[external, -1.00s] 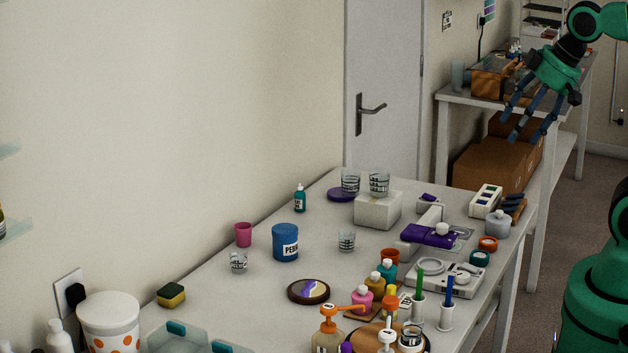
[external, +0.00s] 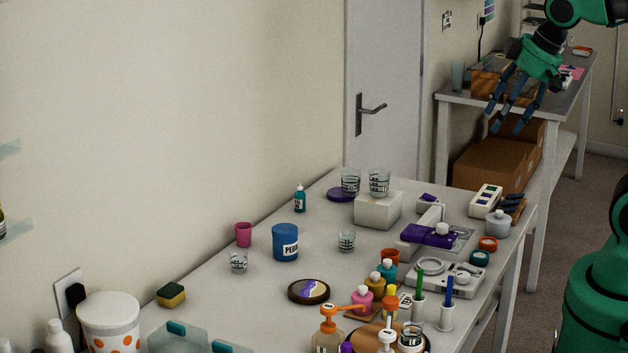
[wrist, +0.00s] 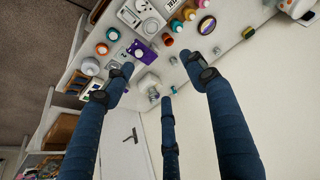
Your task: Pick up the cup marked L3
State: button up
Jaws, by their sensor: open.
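Several clear cups with dark markings stand on the table; the marks are too small to read, so I cannot tell which is L3. One cup (external: 379,183) is on a white block (external: 377,212), another cup (external: 350,182) is just left of it. A cup (external: 346,241) stands mid-table, one (external: 238,263) near the wall, and one (external: 411,338) at the front. My gripper (external: 507,122) is open and empty, high in the air right of the cups. In the wrist view its spread fingers (wrist: 160,75) point toward the table.
A purple-and-white device (external: 430,236), a white scale (external: 446,278), bottles and pen holders crowd the table's right side. A blue tub (external: 285,243) and pink cup (external: 243,235) stand near the wall. A second table (external: 448,97) with boxes is behind. The middle left tabletop is fairly clear.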

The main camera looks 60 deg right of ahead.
jog(key=w+d+m+g+p, duration=0.1)
jog(key=w+g+p, duration=0.1)
jog(key=w, duration=1.1)
jog(key=m+g+p, duration=0.2)
jog(key=g+p, duration=0.1)
jog(key=p, duration=0.4)
send_over(347, 240)
jog(key=w+d, duration=0.1)
jog(key=d, duration=0.1)
notch_tip(347, 240, down, 24)
jog(key=shift+w+f, duration=0.15)
jog(key=shift+f, duration=0.1)
notch_tip(347, 240, down, 8)
jog(key=shift+f, duration=0.2)
